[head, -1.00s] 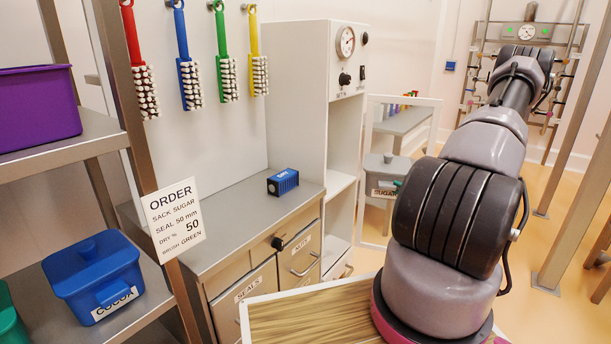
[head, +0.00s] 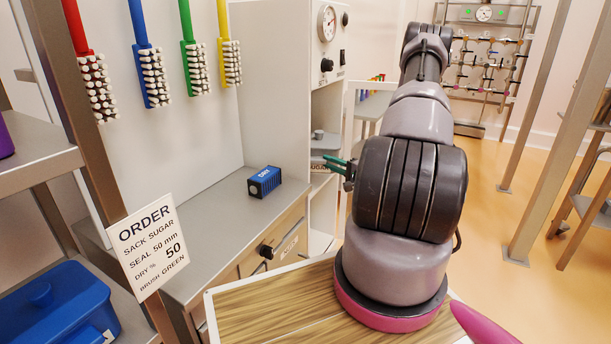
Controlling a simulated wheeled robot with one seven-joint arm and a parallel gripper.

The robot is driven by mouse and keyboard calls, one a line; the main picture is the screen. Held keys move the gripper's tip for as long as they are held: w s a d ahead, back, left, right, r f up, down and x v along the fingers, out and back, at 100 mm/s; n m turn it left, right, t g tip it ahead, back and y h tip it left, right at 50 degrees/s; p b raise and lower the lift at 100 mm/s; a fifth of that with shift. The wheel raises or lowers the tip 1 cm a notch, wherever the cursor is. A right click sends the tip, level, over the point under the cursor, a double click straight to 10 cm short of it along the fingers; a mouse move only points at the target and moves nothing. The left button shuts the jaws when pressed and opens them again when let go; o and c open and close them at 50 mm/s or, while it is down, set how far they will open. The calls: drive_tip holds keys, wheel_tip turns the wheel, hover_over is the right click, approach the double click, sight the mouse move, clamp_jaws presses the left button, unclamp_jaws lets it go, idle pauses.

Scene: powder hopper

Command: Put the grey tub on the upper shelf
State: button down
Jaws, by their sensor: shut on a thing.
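The grey tub (head: 323,153), with a lid, a knob and a SUGAR label, is at the open side of the white cabinet (head: 282,95). It is level with the space just above the upper shelf (head: 320,184). I cannot tell whether its base touches the shelf. My gripper (head: 337,165), with green fingers, is at the tub's right front and shut on it. My arm hides the gripper's wrist, and the cabinet's side wall cuts off the tub's left part.
A grey counter (head: 215,225) with a blue DRY block (head: 264,181) stands left of the cabinet. An order sign (head: 149,246) hangs on the near rack post. A blue tub (head: 62,310) sits on the left rack. Posts stand on the right; open floor lies between.

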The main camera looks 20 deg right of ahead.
drive_tip(key=w+a, duration=0.1)
drive_tip(key=w, duration=0.1)
drive_tip(key=w+a, duration=0.4)
drive_tip(key=shift+w+a, duration=0.15)
drive_tip(key=shift+w, duration=0.25)
drive_tip(key=shift+w+a+f, duration=0.1)
drive_tip(key=shift+w, duration=0.1)
drive_tip(key=shift+f, duration=1.55)
drive_tip(key=shift+w+f, duration=0.1)
drive_tip(key=shift+f, duration=1.7)
drive_tip(key=shift+a, duration=0.1)
drive_tip(key=c, duration=0.8)
unclamp_jaws()
drive_tip(key=shift+f, duration=0.15)
drive_tip(key=shift+o, duration=0.2)
